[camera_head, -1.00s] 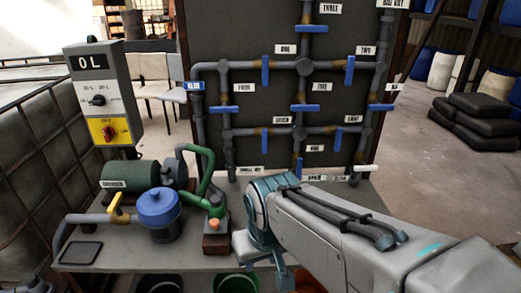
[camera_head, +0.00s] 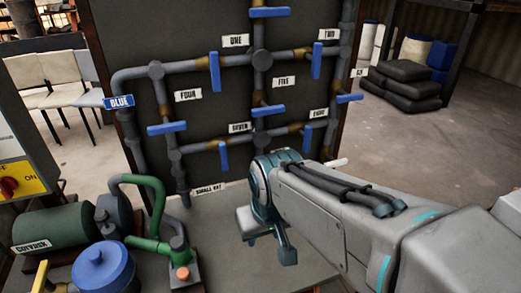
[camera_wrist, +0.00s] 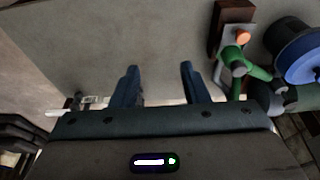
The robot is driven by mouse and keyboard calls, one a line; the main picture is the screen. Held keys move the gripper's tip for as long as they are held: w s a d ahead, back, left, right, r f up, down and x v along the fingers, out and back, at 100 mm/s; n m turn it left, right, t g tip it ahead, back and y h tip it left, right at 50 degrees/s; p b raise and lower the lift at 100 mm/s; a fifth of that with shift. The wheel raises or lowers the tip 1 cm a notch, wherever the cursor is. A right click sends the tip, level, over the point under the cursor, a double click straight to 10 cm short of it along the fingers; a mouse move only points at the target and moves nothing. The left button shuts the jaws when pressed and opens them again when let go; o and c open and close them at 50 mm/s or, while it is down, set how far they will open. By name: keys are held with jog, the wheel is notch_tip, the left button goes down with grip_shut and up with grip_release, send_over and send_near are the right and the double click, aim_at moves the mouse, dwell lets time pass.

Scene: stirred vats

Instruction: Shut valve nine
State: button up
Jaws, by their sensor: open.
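The pipe board (camera_head: 205,105) stands ahead with blue lever valves on grey pipes. The label and lever of valve nine do not show now; my arm covers the low middle of the board. The lever of valve seven (camera_head: 223,155) and the lever of valve eight (camera_head: 307,139) hang upright above that hidden part. My gripper (camera_wrist: 160,80) is open and empty in the wrist view, its two dark blue fingers apart over the grey bench top. In the head view the gripper is low in front of the board, partly hidden by my wrist.
A green pump pipe (camera_head: 152,205), a blue-lidded pot (camera_head: 102,268) and a green motor (camera_head: 55,228) stand on the bench (camera_head: 215,235) at left. A white lever (camera_head: 337,162) sticks out right of my arm. Dark sacks (camera_head: 400,85) lie behind, at right.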

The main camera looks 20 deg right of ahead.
jog(key=w+d+f+t, duration=0.6)
jog(key=w+f+t, duration=0.1)
jog(key=w, duration=0.3)
jog(key=w+d+f+t+b, duration=0.1)
jog(key=w+d+f+t, duration=0.6)
jog(key=w, duration=0.4)
jog(key=shift+d+f+t, duration=0.2)
jog(key=shift+f+t, duration=0.15)
jog(key=shift+t, duration=0.15)
jog(key=b, duration=0.5)
jog(key=shift+w+a, duration=0.15)
jog(key=shift+w, duration=0.25)
